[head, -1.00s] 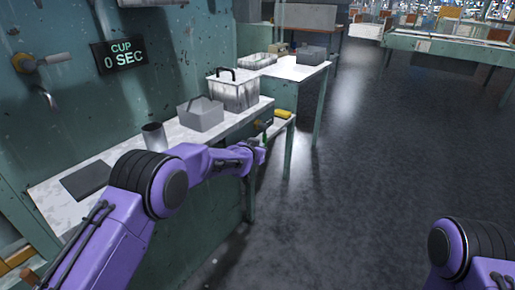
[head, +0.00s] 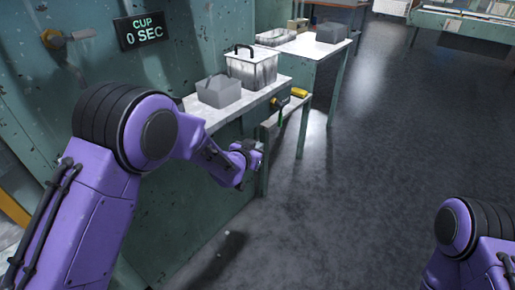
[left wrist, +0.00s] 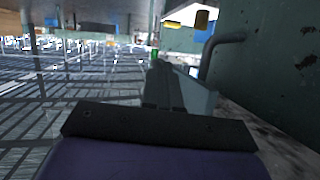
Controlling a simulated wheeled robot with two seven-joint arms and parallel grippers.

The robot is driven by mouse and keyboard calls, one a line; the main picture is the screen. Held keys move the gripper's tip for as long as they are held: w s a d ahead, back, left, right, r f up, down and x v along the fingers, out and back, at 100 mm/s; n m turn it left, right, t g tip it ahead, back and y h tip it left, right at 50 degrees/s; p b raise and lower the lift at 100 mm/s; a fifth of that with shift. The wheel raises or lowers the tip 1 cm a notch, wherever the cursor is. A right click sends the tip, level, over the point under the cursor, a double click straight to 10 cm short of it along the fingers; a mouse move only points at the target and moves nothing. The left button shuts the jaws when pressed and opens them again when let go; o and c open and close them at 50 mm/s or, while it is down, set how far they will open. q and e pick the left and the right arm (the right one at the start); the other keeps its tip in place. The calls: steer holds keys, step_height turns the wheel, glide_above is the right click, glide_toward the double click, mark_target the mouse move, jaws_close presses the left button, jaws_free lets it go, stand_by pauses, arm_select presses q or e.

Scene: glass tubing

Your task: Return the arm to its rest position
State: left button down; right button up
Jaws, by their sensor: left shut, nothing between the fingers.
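My left arm comes in from the left in the head view, and its gripper (head: 252,153) is in front of the workbench, over the dark floor, below the level of the bench top. It is small and partly turned away there. In the left wrist view my left gripper (left wrist: 165,75) shows as grey fingers closed together with nothing held. My right arm shows only as a purple joint at the lower right of the head view; its gripper is out of the frame.
On the workbench (head: 215,118) stand a grey caddy (head: 219,92) and a white bin with a dark handle (head: 252,70). A lower shelf holds a yellow item (head: 299,93). A sign reads "CUP 0 SEC" (head: 142,31). The floor to the right (head: 380,150) is clear.

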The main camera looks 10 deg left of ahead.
arm_select(q)
steer(key=shift+d, duration=0.1)
steer(key=s+a+f+n+g+y+p, duration=0.2)
steer(key=s+a+f+n, duration=0.25)
steer(key=s+f, duration=0.35)
steer(key=s+a+f+n+g+y+p, duration=0.1)
steer(key=s+a+f+n+y, duration=0.15)
steer(key=s+a+f, duration=0.55)
steer(key=s+a+f+n+g+y+p, duration=0.1)
steer(key=s+g+p, duration=0.1)
steer(key=s, duration=1.3)
steer(key=s+a+f+n+g+y+p, duration=0.1)
steer(key=s+g, duration=0.4)
steer(key=s, duration=1)
steer(key=shift+s+a+f+n+p, duration=0.3)
steer(key=shift+f+n+p, duration=0.3)
steer(key=shift+p, duration=0.3)
